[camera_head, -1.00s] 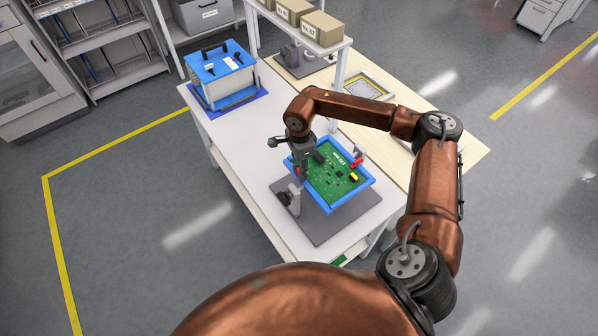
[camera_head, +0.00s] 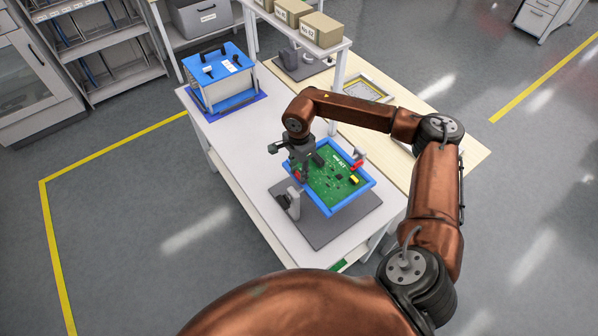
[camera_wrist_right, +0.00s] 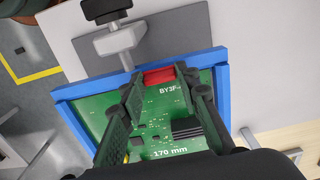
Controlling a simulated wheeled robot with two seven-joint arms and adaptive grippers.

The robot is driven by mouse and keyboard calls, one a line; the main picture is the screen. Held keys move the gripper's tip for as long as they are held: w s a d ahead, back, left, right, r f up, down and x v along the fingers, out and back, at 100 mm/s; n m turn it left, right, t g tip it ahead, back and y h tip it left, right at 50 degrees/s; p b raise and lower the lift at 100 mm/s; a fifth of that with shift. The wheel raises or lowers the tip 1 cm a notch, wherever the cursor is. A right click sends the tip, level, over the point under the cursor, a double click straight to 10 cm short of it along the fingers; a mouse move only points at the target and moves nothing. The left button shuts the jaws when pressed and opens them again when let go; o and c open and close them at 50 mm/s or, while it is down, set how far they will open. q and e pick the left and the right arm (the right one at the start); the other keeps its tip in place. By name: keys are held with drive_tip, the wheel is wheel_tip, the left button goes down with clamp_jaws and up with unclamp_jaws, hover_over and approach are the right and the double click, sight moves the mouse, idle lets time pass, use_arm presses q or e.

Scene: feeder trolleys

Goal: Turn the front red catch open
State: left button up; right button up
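A green circuit board (camera_head: 336,181) lies in a blue frame (camera_head: 351,203) above a grey base plate (camera_head: 325,231). The front red catch (camera_head: 299,176) is at the frame's near-left edge, partly hidden by my right gripper (camera_head: 302,166). The right wrist view shows the catch (camera_wrist_right: 160,76) lying along the frame's edge. My right gripper's fingers (camera_wrist_right: 160,80) are apart, one near each end of the catch; I cannot tell whether they touch it. A second red catch (camera_head: 357,164) is on the opposite side. My left gripper is not in view.
A grey post (camera_head: 293,203) with a dark top stands beside the frame near the front catch. A blue-topped box (camera_head: 220,66) stands at the table's far end. A shelf (camera_head: 334,47) with cardboard boxes is behind. The white table (camera_head: 235,135) is clear between box and frame.

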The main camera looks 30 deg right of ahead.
sight(299, 174)
drive_tip(key=o, duration=0.4)
drive_tip(key=shift+r, duration=0.1)
wheel_tip(299, 174, up, 12)
drive_tip(key=shift+f, duration=0.1)
idle(0.4)
idle(0.3)
